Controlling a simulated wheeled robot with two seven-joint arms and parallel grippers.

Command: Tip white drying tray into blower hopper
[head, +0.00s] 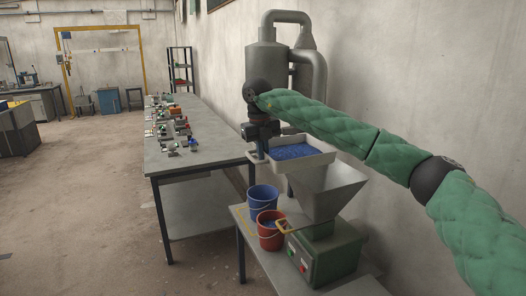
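The white drying tray (303,163) holds a layer of blue pellets (296,151). The grey blower hopper (326,190) flares upward from a green machine body (325,256) with small buttons. My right gripper (260,152) reaches over from the right and points down at the tray's left end; it appears closed on the edge there. The fingertips are small and partly hidden. Whether the tray touches the hopper or a support beneath cannot be told. My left gripper is out of view.
A blue bucket (262,196) and a red bucket (271,236) stand left of the blower on a low bench (255,268). A long table (190,158) with several small items runs back at left. A grey cyclone (266,75) stands behind.

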